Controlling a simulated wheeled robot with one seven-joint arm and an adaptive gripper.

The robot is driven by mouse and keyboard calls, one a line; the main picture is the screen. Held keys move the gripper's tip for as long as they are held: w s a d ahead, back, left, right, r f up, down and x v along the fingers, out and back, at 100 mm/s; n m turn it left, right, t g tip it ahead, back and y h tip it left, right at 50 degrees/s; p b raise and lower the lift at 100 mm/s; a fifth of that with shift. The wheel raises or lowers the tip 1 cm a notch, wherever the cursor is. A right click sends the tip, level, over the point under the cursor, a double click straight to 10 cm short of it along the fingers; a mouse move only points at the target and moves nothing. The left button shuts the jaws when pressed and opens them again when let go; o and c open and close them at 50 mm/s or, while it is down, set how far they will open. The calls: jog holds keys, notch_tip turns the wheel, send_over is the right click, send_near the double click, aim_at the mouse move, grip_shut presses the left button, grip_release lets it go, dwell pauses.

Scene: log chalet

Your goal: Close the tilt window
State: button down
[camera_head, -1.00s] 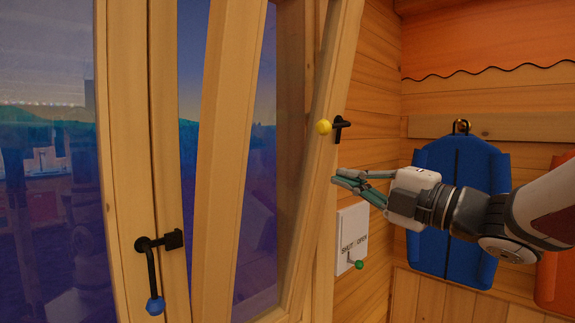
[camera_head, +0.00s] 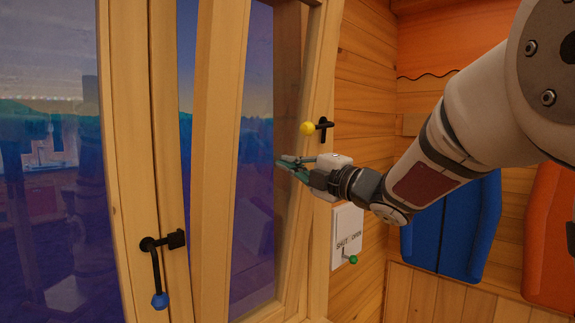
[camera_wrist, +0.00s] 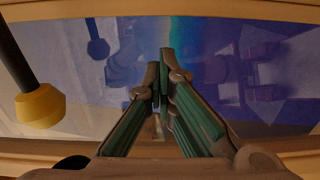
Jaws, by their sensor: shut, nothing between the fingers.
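The tilt window's wooden sash (camera_head: 213,200) leans slightly inward at the top. A black handle with a yellow knob (camera_head: 307,128) sits on its right side; the knob also shows close at the left of the wrist view (camera_wrist: 40,106). My gripper (camera_head: 281,163) is shut and empty. It is below and just left of the yellow knob, in front of the sash's right stile and glass. In the wrist view the fingertips (camera_wrist: 163,75) point at the glass (camera_wrist: 215,50). I cannot tell whether they touch the sash.
Below my wrist, a white SHUT/OPEN plate (camera_head: 346,236) carries a small lever with a green knob (camera_head: 353,260). A left window has a black handle with a blue knob (camera_head: 159,300) hanging down. Blue (camera_head: 455,225) and orange (camera_head: 548,240) padded panels hang on the right wall behind my arm.

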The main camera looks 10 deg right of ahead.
jog(key=shift+w+a, duration=0.15)
jog(key=shift+a, duration=0.05)
jog(key=b+x, duration=0.3)
jog(key=x, duration=0.5)
jog(key=shift+b, duration=0.4)
jog(key=shift+a, duration=0.25)
jog(key=shift+f, duration=0.15)
